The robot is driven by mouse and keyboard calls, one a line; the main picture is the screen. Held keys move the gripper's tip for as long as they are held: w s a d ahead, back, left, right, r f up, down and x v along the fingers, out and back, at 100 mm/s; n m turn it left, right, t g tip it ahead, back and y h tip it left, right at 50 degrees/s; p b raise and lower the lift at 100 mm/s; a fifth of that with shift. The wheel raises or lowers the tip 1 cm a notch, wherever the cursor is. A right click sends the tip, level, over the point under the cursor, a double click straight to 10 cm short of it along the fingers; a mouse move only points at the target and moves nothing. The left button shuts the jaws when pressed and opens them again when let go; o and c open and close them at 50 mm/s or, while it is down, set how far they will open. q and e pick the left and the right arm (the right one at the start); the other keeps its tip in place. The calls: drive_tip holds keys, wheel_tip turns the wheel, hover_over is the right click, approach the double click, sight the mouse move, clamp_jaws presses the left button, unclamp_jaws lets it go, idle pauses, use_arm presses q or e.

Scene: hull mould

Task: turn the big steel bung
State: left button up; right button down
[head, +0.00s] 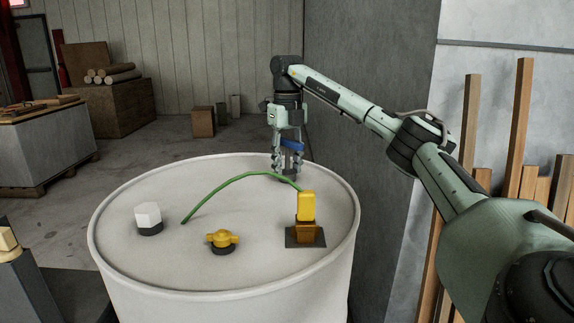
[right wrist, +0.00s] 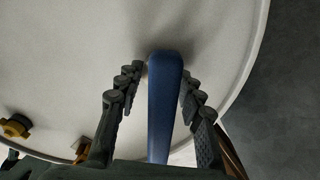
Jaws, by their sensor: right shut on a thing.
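My right gripper (head: 288,160) is upright over the far right part of the drum's pale top (head: 180,260). It is shut on a blue bar-like handle (head: 292,144). In the right wrist view the blue handle (right wrist: 166,105) stands between the two fingers (right wrist: 160,85), and its lower part is hidden. A dark grey piece shows under the fingertips in the head view, at the drum top; I cannot tell whether it is the steel bung or part of the fingers. My left gripper is not in view.
On the drum stand a white hexagonal cap (head: 148,214), a yellow winged cap (head: 222,239) and a yellow lever piece (head: 306,208) on a dark plate. A green hose (head: 225,185) arches close by the gripper. A grey wall (head: 365,100) rises behind at the right.

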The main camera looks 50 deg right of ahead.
sight(287, 139)
drive_tip(key=shift+r, duration=2.25)
